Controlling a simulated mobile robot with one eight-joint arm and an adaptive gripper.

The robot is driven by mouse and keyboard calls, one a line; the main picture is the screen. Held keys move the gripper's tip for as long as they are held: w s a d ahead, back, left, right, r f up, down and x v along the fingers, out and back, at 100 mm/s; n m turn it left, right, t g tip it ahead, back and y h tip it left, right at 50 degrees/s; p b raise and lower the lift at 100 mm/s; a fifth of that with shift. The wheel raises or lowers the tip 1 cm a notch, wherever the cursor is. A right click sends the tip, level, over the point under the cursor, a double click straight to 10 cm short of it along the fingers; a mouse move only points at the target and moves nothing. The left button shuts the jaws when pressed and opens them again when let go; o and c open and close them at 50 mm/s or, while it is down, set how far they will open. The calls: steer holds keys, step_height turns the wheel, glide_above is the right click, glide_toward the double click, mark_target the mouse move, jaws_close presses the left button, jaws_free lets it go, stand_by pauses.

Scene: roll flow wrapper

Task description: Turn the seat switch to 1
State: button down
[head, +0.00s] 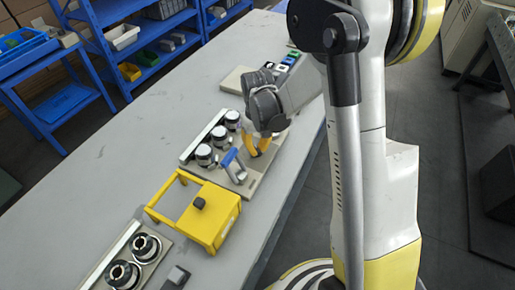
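My gripper (257,149), with yellow fingers, points down over the right end of a beige plate (256,180). It is close to a blue-handled lever (234,165) on that plate. The fingers are small and partly covered by my wrist, so I cannot tell their opening or whether they touch anything. No part is legibly marked as the seat switch, and no "1" can be read. A yellow box (222,217) with a black knob (199,202) on top sits on the table in front of the plate. I cannot tell whether this knob is the switch.
Several round black-and-silver parts (205,155) stand along the beige plate. Another plate with round fittings (146,246) lies at the table's near end. Small coloured blocks (286,61) lie at the far end. The grey table (110,170) is clear on its left. Blue shelves stand behind.

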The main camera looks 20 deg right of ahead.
steer(key=shift+n, duration=0.4)
steer(key=n, duration=0.4)
steer(key=shift+n+b, duration=0.3)
steer(key=n, duration=1)
steer(key=shift+n+b, duration=0.35)
steer(key=shift+n, duration=2.35)
steer(key=c, duration=1.5)
jaws_free()
